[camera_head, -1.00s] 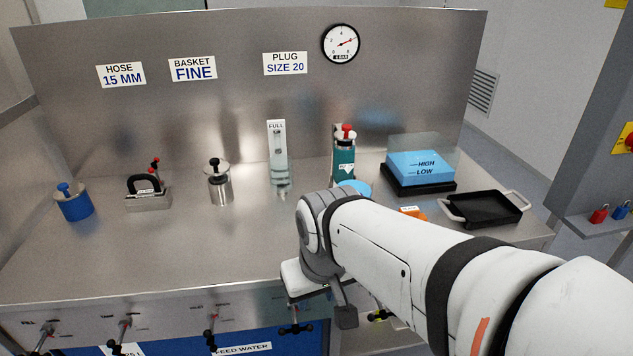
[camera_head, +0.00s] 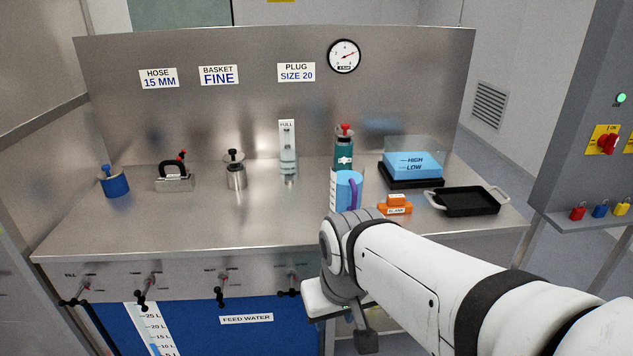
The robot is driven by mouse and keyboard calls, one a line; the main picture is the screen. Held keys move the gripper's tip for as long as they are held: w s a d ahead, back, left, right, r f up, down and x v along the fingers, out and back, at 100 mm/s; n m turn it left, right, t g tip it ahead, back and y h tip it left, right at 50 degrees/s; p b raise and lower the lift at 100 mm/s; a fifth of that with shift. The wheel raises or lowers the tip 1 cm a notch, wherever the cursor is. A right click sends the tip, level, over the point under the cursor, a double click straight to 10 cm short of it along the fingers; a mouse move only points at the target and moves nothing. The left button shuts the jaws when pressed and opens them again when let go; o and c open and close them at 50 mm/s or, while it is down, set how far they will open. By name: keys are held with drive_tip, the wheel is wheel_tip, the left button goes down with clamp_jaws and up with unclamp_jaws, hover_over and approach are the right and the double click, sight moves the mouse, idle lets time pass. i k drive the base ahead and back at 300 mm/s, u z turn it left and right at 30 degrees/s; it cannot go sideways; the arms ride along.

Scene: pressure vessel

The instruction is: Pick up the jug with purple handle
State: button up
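The jug (camera_head: 345,187) is clear with blue in it and has a purple handle (camera_head: 355,193) on its right side. It stands upright on the steel bench, and its base is partly hidden behind my arm. My gripper (camera_head: 343,312) is below and in front of the jug, at the bench's front edge and apart from the jug. The wrist covers much of the gripper, so its opening is unclear.
Behind the jug stands a teal bottle (camera_head: 344,156) with a red top. To its right are an orange block (camera_head: 395,205), a black tray (camera_head: 468,202) and a blue box (camera_head: 412,164). Valve handles (camera_head: 222,291) stick out in front.

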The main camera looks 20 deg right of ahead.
sight(349, 192)
drive_tip(key=u, duration=0.15)
drive_tip(key=i, duration=0.9)
drive_tip(key=z, duration=0.05)
